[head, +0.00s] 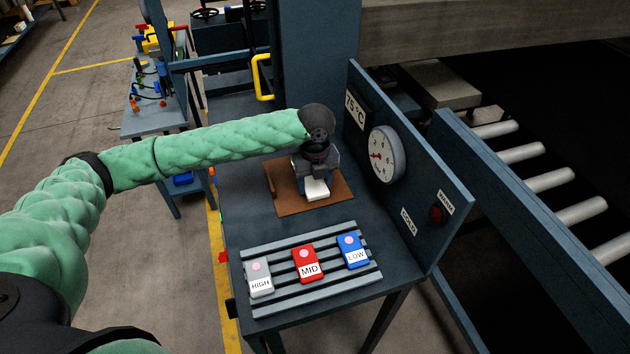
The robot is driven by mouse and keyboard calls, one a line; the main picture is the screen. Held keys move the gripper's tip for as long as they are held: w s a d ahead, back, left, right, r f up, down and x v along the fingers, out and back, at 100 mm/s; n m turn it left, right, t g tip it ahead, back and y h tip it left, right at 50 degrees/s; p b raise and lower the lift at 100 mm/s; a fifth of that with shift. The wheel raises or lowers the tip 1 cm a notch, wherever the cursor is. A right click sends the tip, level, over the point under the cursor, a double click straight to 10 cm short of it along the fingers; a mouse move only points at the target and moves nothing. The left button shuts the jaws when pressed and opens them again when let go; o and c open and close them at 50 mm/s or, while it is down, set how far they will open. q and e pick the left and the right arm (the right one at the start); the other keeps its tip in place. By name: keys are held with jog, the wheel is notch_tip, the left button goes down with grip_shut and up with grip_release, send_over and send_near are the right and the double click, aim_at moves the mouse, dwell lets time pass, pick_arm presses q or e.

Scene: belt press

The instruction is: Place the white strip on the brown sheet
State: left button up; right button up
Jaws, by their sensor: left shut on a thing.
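The white strip (317,192) is a small pale block over the front middle part of the brown sheet (288,206). My left gripper (316,179) reaches in from the left and points down over the sheet, shut on the white strip. The gripper hides the strip's back part. I cannot tell whether the strip touches the sheet or is just above it. The sheet lies flat on the blue-grey table. My right gripper is not in view.
A slatted rack (315,285) at the table's front holds a grey HIGH block (260,285), a red MID block (309,269) and a blue LOW block (354,256). A blue panel (440,205) with a gauge (386,155) and a 75 °C sign (355,109) stands on the right.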

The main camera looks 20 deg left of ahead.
pick_arm(q)
jog(key=o, duration=1.1)
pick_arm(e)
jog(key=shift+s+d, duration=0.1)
pick_arm(q)
jog(key=shift+r, duration=0.35)
notch_tip(320, 180, up, 4)
jog(key=shift+b, duration=1.25)
jog(key=shift+r+b, duration=1.1)
jog(key=shift+r, duration=2.6)
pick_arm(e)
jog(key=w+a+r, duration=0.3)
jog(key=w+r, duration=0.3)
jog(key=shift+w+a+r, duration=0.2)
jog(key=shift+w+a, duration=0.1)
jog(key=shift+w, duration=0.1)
pick_arm(q)
jog(key=shift+f, duration=0.1)
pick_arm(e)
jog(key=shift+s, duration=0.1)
